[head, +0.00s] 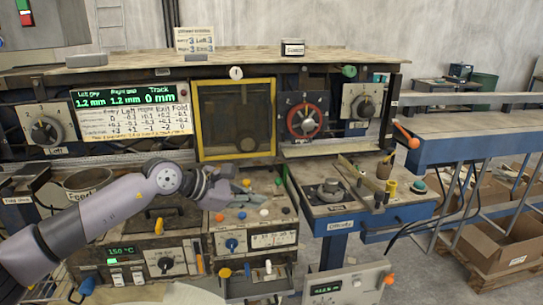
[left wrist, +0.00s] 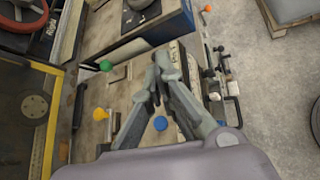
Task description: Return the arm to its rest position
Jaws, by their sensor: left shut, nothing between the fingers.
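My left gripper (head: 244,188) reaches in from the left in the head view, above the panel with small coloured knobs. Its fingers are shut and empty. In the left wrist view the closed fingers (left wrist: 165,62) point away over the same panel, with a blue knob (left wrist: 160,123) below them. The fingers partly hide the bench behind them. I cannot tell the exact gap between the gripper and the panel. My right gripper is in neither view.
A yellow-framed window (head: 236,155) stands behind the gripper. A red-ringed dial (head: 304,120) is to its right. A green knob (left wrist: 106,65) stands left of the fingers in the wrist view. A blue side bench (head: 449,152) and cardboard boxes (head: 512,247) are at right.

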